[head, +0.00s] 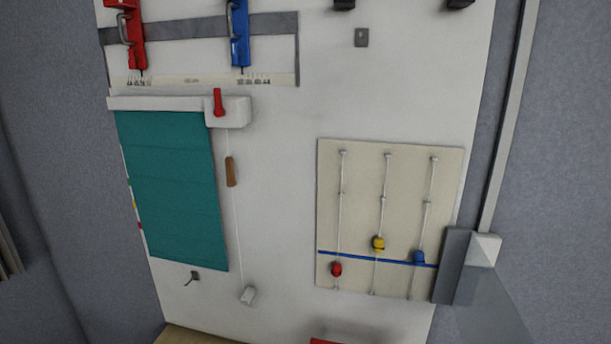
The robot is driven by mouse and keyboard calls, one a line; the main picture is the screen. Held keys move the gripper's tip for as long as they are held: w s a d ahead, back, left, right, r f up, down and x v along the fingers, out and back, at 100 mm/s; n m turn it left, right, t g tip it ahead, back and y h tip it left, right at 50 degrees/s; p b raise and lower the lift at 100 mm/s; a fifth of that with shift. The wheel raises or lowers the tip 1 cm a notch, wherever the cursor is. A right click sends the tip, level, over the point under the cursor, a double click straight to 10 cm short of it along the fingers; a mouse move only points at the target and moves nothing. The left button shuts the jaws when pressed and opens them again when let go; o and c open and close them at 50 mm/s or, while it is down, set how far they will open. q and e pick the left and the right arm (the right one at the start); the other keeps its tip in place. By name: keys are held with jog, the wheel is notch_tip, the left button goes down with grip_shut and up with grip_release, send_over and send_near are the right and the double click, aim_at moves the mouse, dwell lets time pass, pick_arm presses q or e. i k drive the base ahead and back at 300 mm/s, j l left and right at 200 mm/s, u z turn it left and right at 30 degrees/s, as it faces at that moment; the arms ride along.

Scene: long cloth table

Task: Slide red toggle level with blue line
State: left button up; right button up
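A cream panel (400,185) is mounted on the white board at the right. Three thin vertical cords run down it, each with a coloured toggle. The red toggle (336,269) is on the left cord, a little below the blue line (350,254). The yellow toggle (378,243) is on the middle cord, above the line. The blue toggle (419,257) is on the right cord, near the line and slightly above it. Neither of my grippers is in the head view.
A teal blind (170,185) hangs at the left, with a brown wooden pull (231,171) and a white weight (248,295) on cords. A grey box (455,265) stands beside the panel's lower right edge. The space before the panel is clear.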

aim_at(336, 270)
jog(key=k+l, duration=0.1)
jog(key=l, duration=0.7)
jog(key=k+l, duration=0.15)
jog(key=l, duration=0.3)
jog(key=k+l, duration=0.1)
jog(key=l, duration=0.3)
